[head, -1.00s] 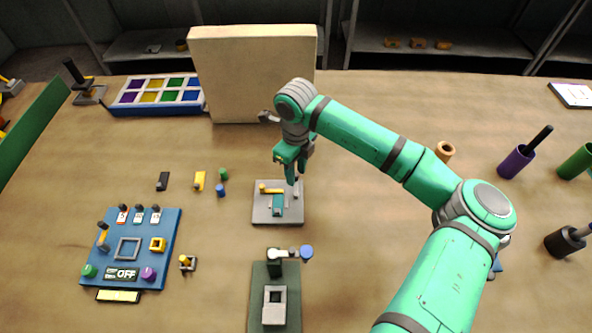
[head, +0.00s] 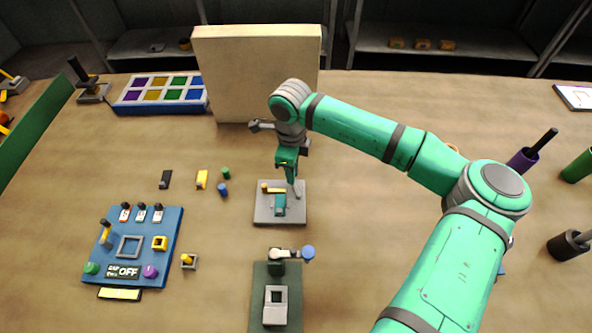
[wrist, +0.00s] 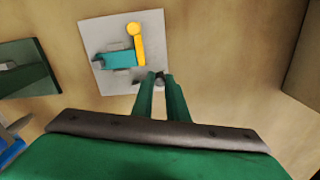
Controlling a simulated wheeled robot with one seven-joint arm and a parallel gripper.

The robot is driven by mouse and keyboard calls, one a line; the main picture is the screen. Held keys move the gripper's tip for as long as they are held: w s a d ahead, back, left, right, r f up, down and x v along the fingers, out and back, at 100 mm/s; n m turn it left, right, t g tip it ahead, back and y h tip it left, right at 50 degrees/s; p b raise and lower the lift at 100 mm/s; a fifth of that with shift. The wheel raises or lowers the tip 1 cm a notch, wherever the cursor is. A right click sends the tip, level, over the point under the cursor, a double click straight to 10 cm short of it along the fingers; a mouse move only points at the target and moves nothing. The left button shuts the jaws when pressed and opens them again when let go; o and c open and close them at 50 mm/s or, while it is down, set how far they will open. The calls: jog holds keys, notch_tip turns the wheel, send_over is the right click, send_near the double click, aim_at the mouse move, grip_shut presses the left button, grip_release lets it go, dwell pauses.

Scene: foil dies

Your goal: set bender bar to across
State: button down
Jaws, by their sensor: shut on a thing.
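The bender is a pale grey square plate (head: 264,215) with a yellow bar (head: 273,189) and a teal block (head: 280,207). In the wrist view, the yellow bar (wrist: 138,45) has a round knob at its far end and lies along the edge of the teal block (wrist: 119,59). My gripper (wrist: 159,79) has its fingers close together at the plate's near edge, by the bar's knobless end. It is shut on a small dark grey piece (wrist: 158,76), which the fingers partly hide. In the head view, my gripper (head: 291,180) is over the plate's upper right part.
A dark green fixture (head: 263,312) stands below the plate, with a blue-knobbed arm. A blue panel (head: 170,225) is to the left. Small yellow, black, green and blue pieces lie between. A tall beige block (head: 255,75) stands behind. Bare table lies right of the plate.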

jog(key=n, duration=0.1)
jog(key=a+n, duration=0.1)
jog(key=n, duration=0.1)
jog(key=s+n, duration=0.1)
jog(key=shift+a+n, duration=0.3)
jog(key=shift+a, duration=0.05)
jog(key=shift+s+a+n, duration=0.35)
jog(key=shift+s+n, duration=0.05)
jog(key=shift+n, duration=0.5)
jog(key=n, duration=0.1)
jog(key=s+n, duration=0.1)
jog(key=n, duration=0.2)
jog(key=shift+s+a, duration=0.35)
jog(key=shift+s+n, duration=0.3)
jog(key=shift+n, duration=0.5)
jog(key=shift+s+n, duration=0.25)
jog(key=shift+n, duration=0.55)
jog(key=c, duration=1.7)
grip_release()
jog(key=shift+c, duration=0.2)
notch_tip(320, 180, up, 11)
